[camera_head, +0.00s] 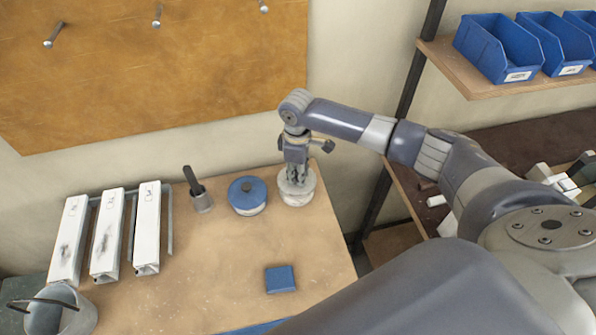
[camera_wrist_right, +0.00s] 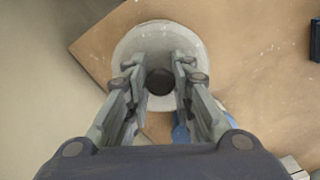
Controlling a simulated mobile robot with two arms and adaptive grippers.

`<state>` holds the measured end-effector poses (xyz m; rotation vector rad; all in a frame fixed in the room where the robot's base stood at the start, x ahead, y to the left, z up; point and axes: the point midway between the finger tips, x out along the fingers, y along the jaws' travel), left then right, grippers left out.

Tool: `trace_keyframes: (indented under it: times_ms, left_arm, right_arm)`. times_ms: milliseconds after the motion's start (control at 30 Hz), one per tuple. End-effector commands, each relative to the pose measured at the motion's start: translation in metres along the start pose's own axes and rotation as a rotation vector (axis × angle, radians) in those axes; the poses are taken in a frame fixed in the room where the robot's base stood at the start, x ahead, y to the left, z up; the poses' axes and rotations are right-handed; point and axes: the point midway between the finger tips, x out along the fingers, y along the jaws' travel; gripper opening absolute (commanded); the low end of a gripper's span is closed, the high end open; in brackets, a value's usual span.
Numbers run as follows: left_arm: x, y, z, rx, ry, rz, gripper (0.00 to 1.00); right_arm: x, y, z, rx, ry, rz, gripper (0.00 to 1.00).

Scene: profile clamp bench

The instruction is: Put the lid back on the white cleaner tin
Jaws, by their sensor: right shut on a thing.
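The white cleaner tin (camera_head: 298,201) stands near the back right corner of the bench. Its pale round lid (camera_wrist_right: 187,36) has a dark knob (camera_wrist_right: 160,83), which sits between my fingers in the right wrist view. My right gripper (camera_head: 296,179) points down over the tin and is shut on the lid's knob. The lid is level with the tin's top or very close above it; I cannot tell whether it is fully seated. The fingers hide part of the lid. My left gripper is in neither view.
A blue-lidded tin (camera_head: 247,194) stands close left of the white tin. A cup with a dark-handled tool (camera_head: 201,199), white profiles (camera_head: 107,237) and a bucket (camera_head: 58,315) are farther left. A blue block (camera_head: 280,279) lies in front on otherwise clear bench.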

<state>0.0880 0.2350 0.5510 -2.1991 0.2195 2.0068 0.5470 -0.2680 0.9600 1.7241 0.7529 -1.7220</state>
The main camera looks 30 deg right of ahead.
Motion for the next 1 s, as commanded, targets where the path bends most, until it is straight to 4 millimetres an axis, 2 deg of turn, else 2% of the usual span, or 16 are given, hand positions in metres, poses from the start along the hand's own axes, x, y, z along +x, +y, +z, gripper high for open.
trace_keyframes:
  times_ms: [1000]
  left_arm:
    - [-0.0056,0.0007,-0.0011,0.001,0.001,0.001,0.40]
  right_arm:
    - [0.0035,-0.0005,-0.0001,-0.001,-0.001,0.000,0.00]
